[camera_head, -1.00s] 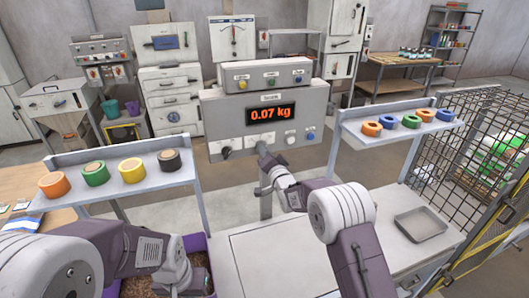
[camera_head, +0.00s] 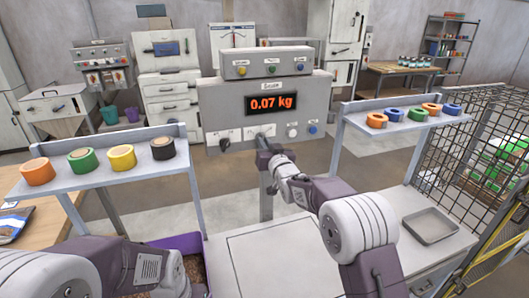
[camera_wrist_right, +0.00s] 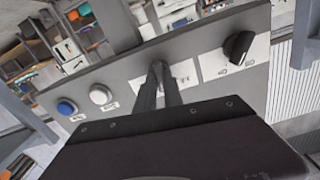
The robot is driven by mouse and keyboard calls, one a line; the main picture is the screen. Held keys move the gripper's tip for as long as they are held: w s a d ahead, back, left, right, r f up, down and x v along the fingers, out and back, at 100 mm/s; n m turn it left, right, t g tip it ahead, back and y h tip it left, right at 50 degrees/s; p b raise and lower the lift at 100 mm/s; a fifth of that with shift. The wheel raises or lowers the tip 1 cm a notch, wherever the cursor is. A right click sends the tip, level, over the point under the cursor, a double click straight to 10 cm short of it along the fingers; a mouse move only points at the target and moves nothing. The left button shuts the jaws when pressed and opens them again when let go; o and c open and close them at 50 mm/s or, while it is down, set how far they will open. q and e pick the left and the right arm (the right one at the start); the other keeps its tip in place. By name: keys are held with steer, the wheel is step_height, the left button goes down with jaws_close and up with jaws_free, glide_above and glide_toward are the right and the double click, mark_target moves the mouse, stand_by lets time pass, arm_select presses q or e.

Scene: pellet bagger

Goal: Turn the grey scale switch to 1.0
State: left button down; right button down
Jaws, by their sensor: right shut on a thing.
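The scale's grey panel (camera_head: 215,105) stands ahead, its red display (camera_head: 271,103) reading 0.07 kg. My right gripper (camera_head: 260,136) is at the panel's lower middle, below the display. In the right wrist view my right gripper (camera_wrist_right: 160,76) is shut on the grey scale switch, at a white label plate (camera_wrist_right: 184,74). The fingers hide most of the switch, so I cannot read its setting. A separate black knob (camera_head: 225,144) sits left of it in the head view; it also shows in the wrist view (camera_wrist_right: 238,46). My left arm is at lower left, its gripper out of sight.
A white button (camera_head: 292,131) and a blue button (camera_head: 313,129) sit right of the switch. A left shelf (camera_head: 100,178) and a right shelf (camera_head: 400,125) hold tape rolls. A metal tray (camera_head: 430,227) and a purple bin (camera_head: 183,242) are nearer. A mesh cage stands at right.

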arm_select(q)
step_height(320, 180, down, 10)
steer(key=b, duration=0.9)
arm_select(e)
steer(key=shift+f+n, duration=0.15)
steer(key=shift+n, duration=5.65)
arm_select(q)
steer(key=shift+f, duration=0.1)
arm_select(e)
steer(key=c, duration=1.5)
jaws_free()
steer(key=shift+s, duration=0.1)
steer(key=shift+o, duration=0.2)
